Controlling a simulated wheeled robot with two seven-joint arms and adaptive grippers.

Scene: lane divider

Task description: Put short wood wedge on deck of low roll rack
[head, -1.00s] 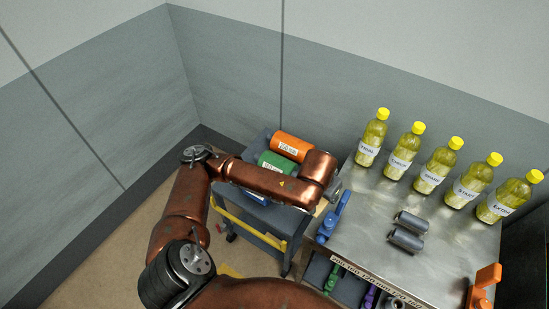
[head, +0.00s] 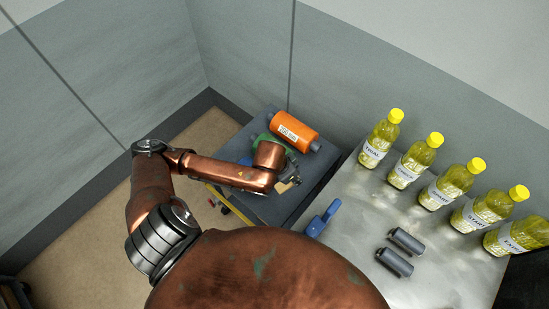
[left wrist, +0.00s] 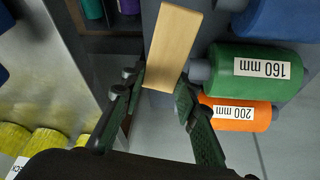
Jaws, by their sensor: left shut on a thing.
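My left gripper (head: 284,176) reaches over the low roll rack, its fingers partly hidden by my wrist in the head view. In the left wrist view, the gripper (left wrist: 158,98) is shut on the short wood wedge (left wrist: 172,45), a pale wooden block sticking out beyond the fingertips. A small pale part of the wedge (head: 287,186) shows in the head view. The low roll rack's dark grey deck (head: 312,180) lies beneath it. I cannot tell whether the wedge touches the deck. My right gripper is not in view.
An orange 200 mm roll (head: 291,131), a green 160 mm roll (left wrist: 258,70) and a blue roll (left wrist: 280,18) lie on the rack beside the wedge. A metal table (head: 355,210) to the right holds several yellow-capped bottles, two grey cylinders (head: 400,252) and a blue tool (head: 322,220).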

